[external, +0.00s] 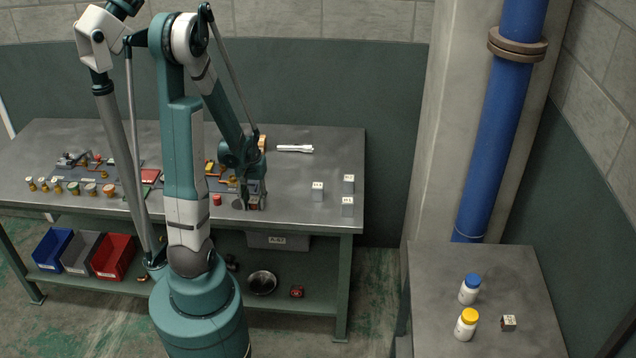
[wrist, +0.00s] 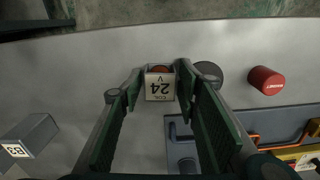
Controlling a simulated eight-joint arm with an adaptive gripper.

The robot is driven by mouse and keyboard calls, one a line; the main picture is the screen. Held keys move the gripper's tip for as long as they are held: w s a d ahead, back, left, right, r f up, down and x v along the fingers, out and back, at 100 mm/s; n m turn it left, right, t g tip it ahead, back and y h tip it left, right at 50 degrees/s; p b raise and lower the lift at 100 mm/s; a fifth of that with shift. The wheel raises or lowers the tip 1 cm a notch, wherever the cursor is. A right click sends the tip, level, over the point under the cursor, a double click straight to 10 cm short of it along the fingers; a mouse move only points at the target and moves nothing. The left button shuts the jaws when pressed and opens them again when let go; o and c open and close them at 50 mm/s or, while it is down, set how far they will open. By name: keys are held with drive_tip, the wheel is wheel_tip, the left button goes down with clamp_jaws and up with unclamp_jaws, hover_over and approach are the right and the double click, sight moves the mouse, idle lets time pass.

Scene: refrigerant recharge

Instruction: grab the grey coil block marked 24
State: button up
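The grey coil block marked 24 (wrist: 159,87) shows in the wrist view, its white label facing the camera and a red part at its far side. My gripper (wrist: 159,84) points down at the table, with one green finger on each side of the block near the fingertips. The fingers are apart, with a narrow gap seeming to show beside the block; firm contact is not visible. In the external view my gripper (external: 250,203) is low over the front of the workbench and largely hides the block.
Another grey block (wrist: 30,138) lies to the left in the wrist view. A red cylinder (wrist: 265,81) and a dark round piece (wrist: 208,74) are to the right.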

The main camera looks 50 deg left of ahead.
sight(254, 200)
drive_tip(key=c, duration=0.7)
drive_tip(key=shift+o, duration=0.2)
drive_tip(key=shift+r, duration=0.15)
drive_tip(key=shift+r+p, duration=0.95)
drive_tip(key=shift+r, duration=3.9)
